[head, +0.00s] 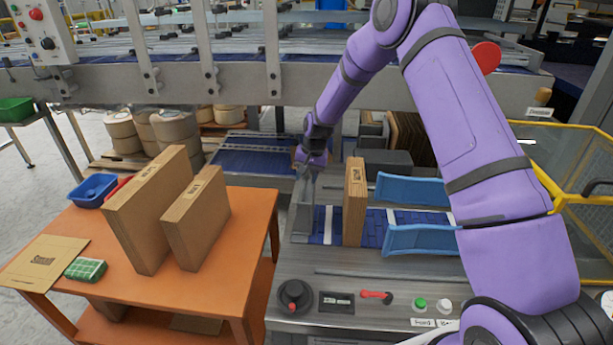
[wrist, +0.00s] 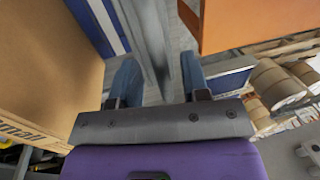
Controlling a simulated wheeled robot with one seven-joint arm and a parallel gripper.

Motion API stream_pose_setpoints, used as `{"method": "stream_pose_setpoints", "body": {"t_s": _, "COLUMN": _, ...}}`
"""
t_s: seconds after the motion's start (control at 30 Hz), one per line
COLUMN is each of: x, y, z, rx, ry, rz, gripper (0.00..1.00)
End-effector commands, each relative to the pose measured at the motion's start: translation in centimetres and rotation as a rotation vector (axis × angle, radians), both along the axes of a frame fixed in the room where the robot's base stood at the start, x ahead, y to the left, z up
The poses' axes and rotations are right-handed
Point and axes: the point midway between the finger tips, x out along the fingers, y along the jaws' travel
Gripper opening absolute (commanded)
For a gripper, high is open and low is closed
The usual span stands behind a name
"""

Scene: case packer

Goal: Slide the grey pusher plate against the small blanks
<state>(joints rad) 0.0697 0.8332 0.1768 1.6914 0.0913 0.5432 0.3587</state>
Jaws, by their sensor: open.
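The small blanks (head: 354,205) stand upright as a brown cardboard stack on the blue belt between the grey side and the blue guides. They fill the left of the wrist view (wrist: 45,60). The grey pusher plate (head: 302,208) stands upright left of them, with a gap of bare belt between. My gripper (head: 308,172) is at the top of the plate. In the wrist view my gripper's two fingers (wrist: 158,75) are apart, with the plate's thin grey edge (wrist: 150,35) running between them. I cannot tell whether either finger touches it.
Two blue guides (head: 415,188) stand right of the small blanks. An orange table (head: 130,285) at left bears two tall cardboard stacks, a blue bin (head: 92,190) and a green pack (head: 86,269). A control panel with a red lever (head: 376,295) lies in front. Yellow rails (head: 580,160) stand at right.

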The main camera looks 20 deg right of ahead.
Motion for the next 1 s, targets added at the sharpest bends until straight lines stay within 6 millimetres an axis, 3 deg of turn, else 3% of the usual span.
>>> {"method": "stream_pose_setpoints", "body": {"t_s": 0.27, "x": 0.0, "y": 0.0, "z": -0.1, "rx": 0.0, "ry": 0.0, "rz": 0.0, "gripper": 0.42}}
{"method": "stream_pose_setpoints", "body": {"t_s": 0.47, "x": 0.0, "y": 0.0, "z": -0.1, "rx": 0.0, "ry": 0.0, "rz": 0.0, "gripper": 0.0}}
{"method": "stream_pose_setpoints", "body": {"t_s": 0.67, "x": -0.1, "y": -0.3, "z": -0.1, "rx": 0.0, "ry": 0.0, "rz": -0.001, "gripper": 0.0}}
{"method": "stream_pose_setpoints", "body": {"t_s": 1.0, "x": -2.4, "y": -5.8, "z": -0.1, "rx": 0.0, "ry": 0.001, "rz": -0.004, "gripper": 0.0}}
